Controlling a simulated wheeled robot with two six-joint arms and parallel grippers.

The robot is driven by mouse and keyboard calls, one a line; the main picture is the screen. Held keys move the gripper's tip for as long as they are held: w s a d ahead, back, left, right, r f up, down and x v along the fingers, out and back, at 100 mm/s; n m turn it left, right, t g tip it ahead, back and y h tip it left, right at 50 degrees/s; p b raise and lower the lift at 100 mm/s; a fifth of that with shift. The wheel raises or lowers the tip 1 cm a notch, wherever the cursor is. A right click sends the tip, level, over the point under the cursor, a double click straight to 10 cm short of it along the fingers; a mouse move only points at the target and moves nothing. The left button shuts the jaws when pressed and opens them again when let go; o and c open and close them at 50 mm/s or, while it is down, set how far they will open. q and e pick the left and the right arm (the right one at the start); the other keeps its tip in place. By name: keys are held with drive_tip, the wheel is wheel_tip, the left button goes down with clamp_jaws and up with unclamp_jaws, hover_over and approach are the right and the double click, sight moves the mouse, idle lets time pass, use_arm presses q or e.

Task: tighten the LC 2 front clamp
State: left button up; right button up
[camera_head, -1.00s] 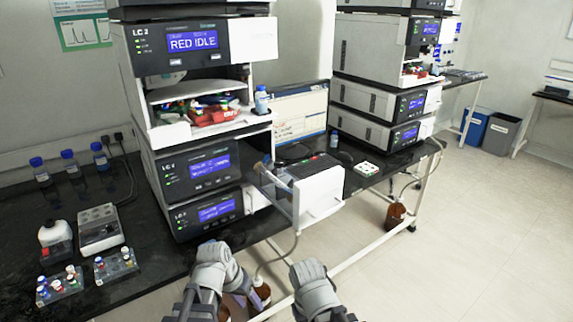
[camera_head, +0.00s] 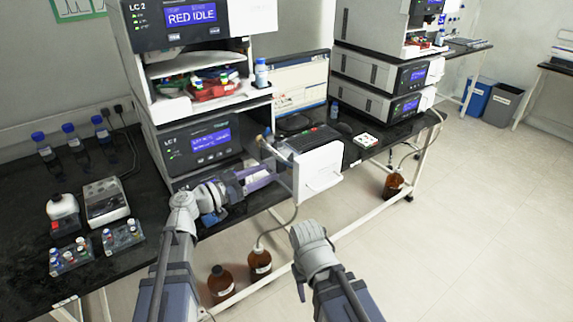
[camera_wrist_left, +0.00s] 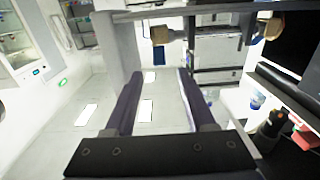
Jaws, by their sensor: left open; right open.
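The LC 2 stack stands on the black bench, its top module (camera_head: 188,18) reading RED IDLE. A white-fronted drawer (camera_head: 319,170) sticks out from its right side. A small brass-coloured fitting (camera_head: 262,139) shows at the drawer's left; I cannot tell whether it is the front clamp. My left gripper (camera_head: 272,172) is open and empty, its purple fingers reaching right towards the drawer. In the left wrist view its fingers (camera_wrist_left: 155,78) are apart, below a tan knob (camera_wrist_left: 160,36) on a rail. My right gripper (camera_head: 318,250) is low in front of the bench; its fingers are mostly hidden.
Brown bottles (camera_head: 260,262) stand below the bench, with a tube rising from one. Vial racks (camera_head: 122,235) and blue-capped bottles (camera_head: 76,141) are at the left. A second instrument stack (camera_head: 375,106) stands at the back right.

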sight(287, 165)
use_arm(q)
drive_tip(key=x, duration=0.7)
drive_tip(key=shift+w+d, duration=0.25)
drive_tip(key=shift+d, duration=0.05)
drive_tip(key=shift+c, duration=0.3)
clamp_jaws()
